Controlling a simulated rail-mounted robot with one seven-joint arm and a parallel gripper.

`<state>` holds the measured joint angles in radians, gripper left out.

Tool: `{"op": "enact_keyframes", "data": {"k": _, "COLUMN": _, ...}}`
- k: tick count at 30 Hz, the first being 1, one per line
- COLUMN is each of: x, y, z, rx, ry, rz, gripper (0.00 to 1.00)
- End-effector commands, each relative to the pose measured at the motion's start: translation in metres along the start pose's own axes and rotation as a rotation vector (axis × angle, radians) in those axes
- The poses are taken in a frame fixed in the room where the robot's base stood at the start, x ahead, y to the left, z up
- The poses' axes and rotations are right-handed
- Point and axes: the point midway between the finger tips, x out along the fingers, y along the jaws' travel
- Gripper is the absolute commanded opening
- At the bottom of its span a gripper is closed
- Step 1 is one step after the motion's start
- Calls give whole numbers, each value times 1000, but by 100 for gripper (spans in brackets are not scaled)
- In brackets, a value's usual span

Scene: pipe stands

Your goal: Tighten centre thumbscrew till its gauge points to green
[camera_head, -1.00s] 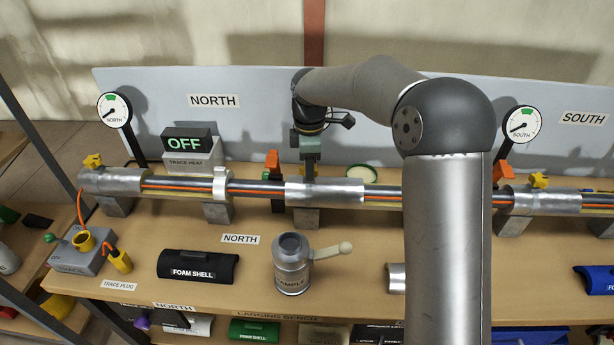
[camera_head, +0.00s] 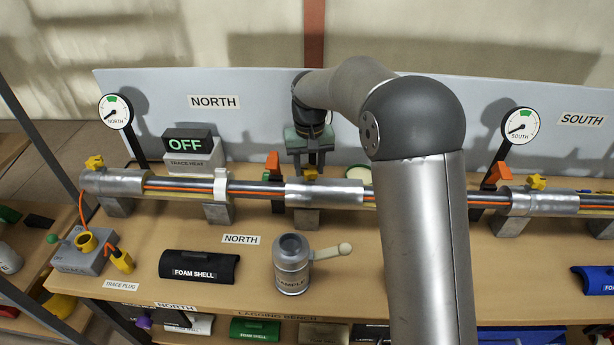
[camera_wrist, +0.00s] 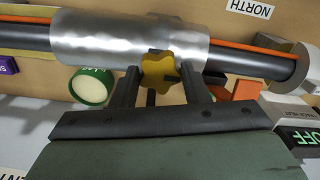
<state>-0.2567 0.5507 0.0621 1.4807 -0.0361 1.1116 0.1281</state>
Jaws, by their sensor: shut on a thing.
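The centre thumbscrew, a yellow lobed knob (camera_head: 310,174), sits on top of the silver centre sleeve (camera_head: 345,192). In the wrist view the knob (camera_wrist: 160,69) lies between the two dark fingers of my gripper (camera_wrist: 158,84), which is shut on it. In the head view my gripper (camera_head: 310,165) is directly above the sleeve, facing down. I see no gauge for the centre; my arm covers part of the back panel. The north gauge (camera_head: 115,111) and south gauge (camera_head: 521,125) have green arcs at the top, and their needles point lower left, outside the green.
Yellow thumbscrews stand at the left end (camera_head: 94,162) and right sleeve (camera_head: 537,182). Orange-handled levers (camera_head: 273,162) rise behind the pipe. A sample can (camera_head: 291,270) and a foam shell (camera_head: 198,267) are on the bench in front. The trace heat box (camera_head: 190,150) reads OFF.

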Motion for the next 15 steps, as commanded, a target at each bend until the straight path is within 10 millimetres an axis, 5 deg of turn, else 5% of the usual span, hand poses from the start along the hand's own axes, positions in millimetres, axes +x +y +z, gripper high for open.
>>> {"op": "enact_keyframes", "data": {"k": 2, "x": -2, "y": -1, "z": 0, "rx": 110, "ry": 2, "rz": 1, "gripper": 14}}
{"op": "enact_keyframes", "data": {"k": 3, "x": -1, "y": 0, "z": 0, "rx": 138, "ry": 2, "rz": 0, "gripper": 44}}
{"op": "enact_keyframes", "data": {"k": 5, "x": -1, "y": 0, "z": 0, "rx": 131, "ry": 2, "rz": -1, "gripper": 57}}
{"op": "enact_keyframes", "data": {"k": 15, "x": -4, "y": 0, "z": 0, "rx": 127, "ry": 1, "rz": 0, "gripper": 57}}
